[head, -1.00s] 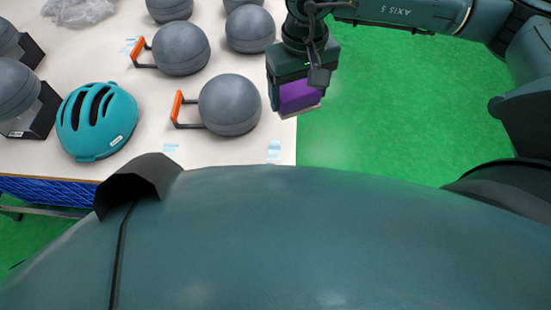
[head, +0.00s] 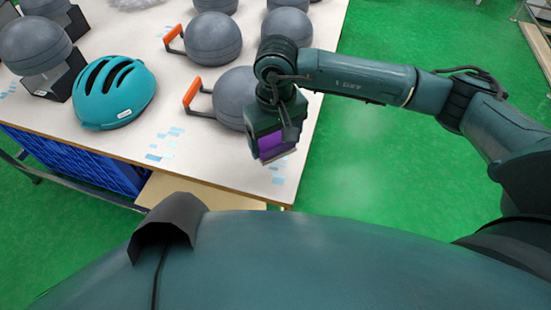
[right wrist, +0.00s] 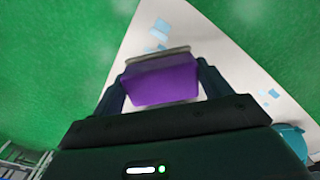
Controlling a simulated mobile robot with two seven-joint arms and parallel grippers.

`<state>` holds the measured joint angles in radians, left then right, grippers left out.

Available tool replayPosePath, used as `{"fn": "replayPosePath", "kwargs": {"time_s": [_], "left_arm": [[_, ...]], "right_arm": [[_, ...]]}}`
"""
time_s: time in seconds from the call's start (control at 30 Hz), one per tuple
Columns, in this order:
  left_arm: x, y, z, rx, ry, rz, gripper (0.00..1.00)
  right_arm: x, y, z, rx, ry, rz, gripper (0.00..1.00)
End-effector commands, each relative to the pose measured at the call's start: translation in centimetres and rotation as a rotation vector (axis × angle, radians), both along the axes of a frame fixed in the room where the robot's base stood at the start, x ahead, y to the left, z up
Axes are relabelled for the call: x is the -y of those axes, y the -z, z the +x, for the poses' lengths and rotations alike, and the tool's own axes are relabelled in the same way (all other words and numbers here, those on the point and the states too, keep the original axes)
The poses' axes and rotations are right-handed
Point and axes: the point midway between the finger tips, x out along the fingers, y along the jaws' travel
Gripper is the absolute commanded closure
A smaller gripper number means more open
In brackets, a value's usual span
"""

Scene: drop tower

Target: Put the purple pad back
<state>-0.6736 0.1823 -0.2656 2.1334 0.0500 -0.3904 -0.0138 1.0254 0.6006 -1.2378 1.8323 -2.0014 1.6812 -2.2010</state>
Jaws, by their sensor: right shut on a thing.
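The purple pad (head: 272,143) is held between the fingers of my right gripper (head: 275,150), above the near right corner of the white table (head: 215,165). In the right wrist view the pad (right wrist: 163,82) fills the space between the two dark fingers, with a thin grey-beige layer along its far edge. My right gripper (right wrist: 160,85) is shut on it. The tabletop (right wrist: 200,45) and green floor lie beyond the pad in that view. My left gripper is not in view.
A teal helmet (head: 114,92) stands on the table at the left. Grey dome headforms, such as one with an orange handle (head: 192,92), stand behind my right gripper. Light-blue tape pieces (head: 166,140) mark the tabletop. A blue crate (head: 75,160) is below the table edge. Green floor is open at the right.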

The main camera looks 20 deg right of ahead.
Motion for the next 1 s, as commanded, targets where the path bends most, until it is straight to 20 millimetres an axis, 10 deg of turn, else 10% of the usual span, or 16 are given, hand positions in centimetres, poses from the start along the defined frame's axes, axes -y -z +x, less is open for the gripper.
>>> {"fn": "replayPosePath", "kwargs": {"time_s": [0.5,0.87,0.9,1.0], "left_arm": [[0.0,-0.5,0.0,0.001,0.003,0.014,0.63],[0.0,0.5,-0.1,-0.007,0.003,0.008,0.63],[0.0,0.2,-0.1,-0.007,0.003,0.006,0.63],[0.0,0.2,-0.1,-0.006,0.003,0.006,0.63]], "right_arm": [[0.0,5.8,-0.1,-0.002,0.0,0.0,0.41],[0.0,6.5,0.0,0.001,-0.001,-0.001,0.41],[0.0,6.3,0.0,0.001,-0.001,0.0,0.21],[0.0,6.2,0.0,0.001,0.0,-0.001,0.12]]}}
